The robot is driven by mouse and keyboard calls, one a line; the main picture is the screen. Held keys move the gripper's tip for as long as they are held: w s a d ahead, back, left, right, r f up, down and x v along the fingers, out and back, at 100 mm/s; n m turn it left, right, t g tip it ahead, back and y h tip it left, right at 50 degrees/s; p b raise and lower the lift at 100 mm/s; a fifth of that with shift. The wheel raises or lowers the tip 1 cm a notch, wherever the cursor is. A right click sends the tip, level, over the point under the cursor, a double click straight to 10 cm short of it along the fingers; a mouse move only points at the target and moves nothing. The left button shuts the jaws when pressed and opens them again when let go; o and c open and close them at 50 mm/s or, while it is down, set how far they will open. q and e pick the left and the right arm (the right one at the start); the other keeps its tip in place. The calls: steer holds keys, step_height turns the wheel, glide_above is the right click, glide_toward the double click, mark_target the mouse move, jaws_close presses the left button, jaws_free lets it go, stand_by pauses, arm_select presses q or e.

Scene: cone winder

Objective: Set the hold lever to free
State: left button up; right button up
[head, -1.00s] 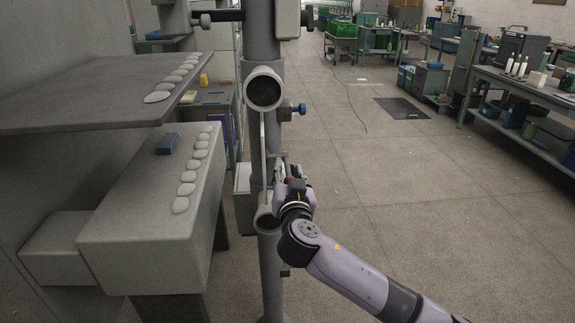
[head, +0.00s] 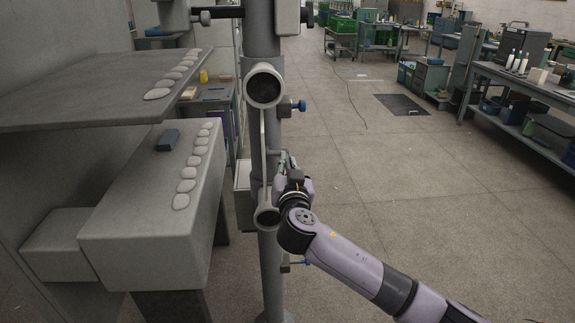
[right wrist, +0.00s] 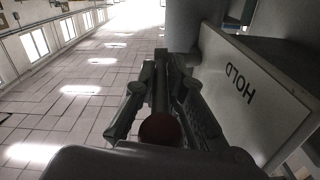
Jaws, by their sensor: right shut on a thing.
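The hold lever shows in the right wrist view as a dark rod (right wrist: 160,88) with a dark red ball knob (right wrist: 161,130) at its near end. My right gripper (right wrist: 162,112) is shut on the lever, with one finger on each side of the rod and the knob close to the palm. A pale plate (right wrist: 270,110) lettered HOLD is beside it on the right. In the head view my right gripper (head: 287,165) is against the right side of the grey column (head: 263,130), and my wrist hides the lever there. My left gripper is out of view.
A blue knob (head: 300,105) sticks out above my gripper. The grey machine with a shelf (head: 90,90) stands on the left. Open floor (head: 390,190) lies on the right.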

mark_target(288, 160)
jaws_close()
stand_by(0.4)
steer(key=shift+a+r+g+p, duration=0.1)
steer(key=shift+r+g+p, duration=0.35)
steer(key=shift+p, duration=0.4)
steer(key=r+g+p, duration=0.1)
steer(key=p, duration=0.3)
steer(key=g+p, duration=0.2)
steer(key=p, duration=0.2)
steer(key=r+g+p, duration=0.1)
steer(key=g+p, duration=0.1)
steer(key=p, duration=0.3)
steer(key=shift+w+r, duration=0.3)
steer(key=shift+w, duration=0.05)
steer(key=shift+w+g+p, duration=0.15)
steer(key=shift+g+p, duration=0.4)
steer(key=shift+p, duration=0.5)
steer(key=shift+f, duration=0.1)
steer(key=o, duration=0.7)
jaws_free()
steer(key=shift+w+a, duration=0.1)
